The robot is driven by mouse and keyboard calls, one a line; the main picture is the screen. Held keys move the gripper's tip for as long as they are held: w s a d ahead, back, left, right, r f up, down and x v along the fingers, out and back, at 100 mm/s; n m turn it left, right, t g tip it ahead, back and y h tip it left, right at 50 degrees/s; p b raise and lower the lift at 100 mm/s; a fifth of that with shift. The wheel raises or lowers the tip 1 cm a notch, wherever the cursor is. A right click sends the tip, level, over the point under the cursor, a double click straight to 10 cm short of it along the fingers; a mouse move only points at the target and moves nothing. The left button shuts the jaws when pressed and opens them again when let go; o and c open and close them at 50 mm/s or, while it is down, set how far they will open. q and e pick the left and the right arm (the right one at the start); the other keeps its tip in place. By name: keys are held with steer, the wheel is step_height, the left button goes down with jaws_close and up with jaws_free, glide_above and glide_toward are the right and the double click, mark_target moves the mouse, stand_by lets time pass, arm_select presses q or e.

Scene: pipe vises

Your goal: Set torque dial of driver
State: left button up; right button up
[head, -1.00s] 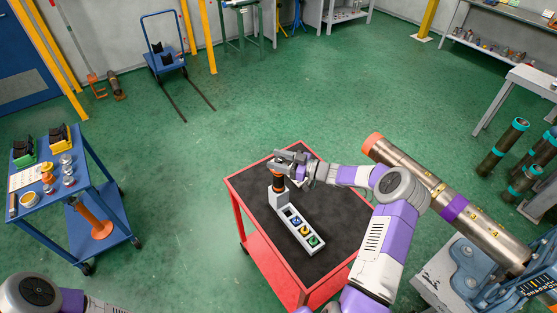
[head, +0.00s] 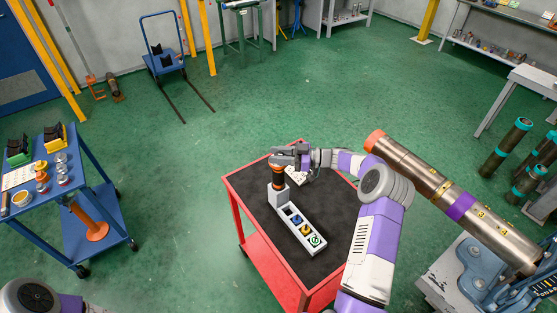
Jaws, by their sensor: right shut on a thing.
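The driver (head: 278,181) has an orange and black body and stands upright in a grey holder on the red cart. My right gripper (head: 279,160) is at the driver's top and shut on it. The fingers cover the upper end, so the torque dial and its setting cannot be read. My left gripper is out of view; only part of my left arm shows in the bottom left corner.
The red cart (head: 335,212) has a dark top. A pale tray (head: 290,220) with several coloured pieces extends in front of the holder. A small pale piece (head: 298,176) lies beside the gripper. A large pipe (head: 415,178) in a blue vise (head: 480,270) stands close right of my arm.

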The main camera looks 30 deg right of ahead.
steer(key=o, duration=0.9)
steer(key=shift+o, duration=0.2)
steer(key=shift+d, duration=0.1)
steer(key=v, duration=0.7)
steer(key=shift+s+d+b, duration=0.2)
steer(key=shift+b, duration=0.15)
steer(key=shift+r, duration=0.1)
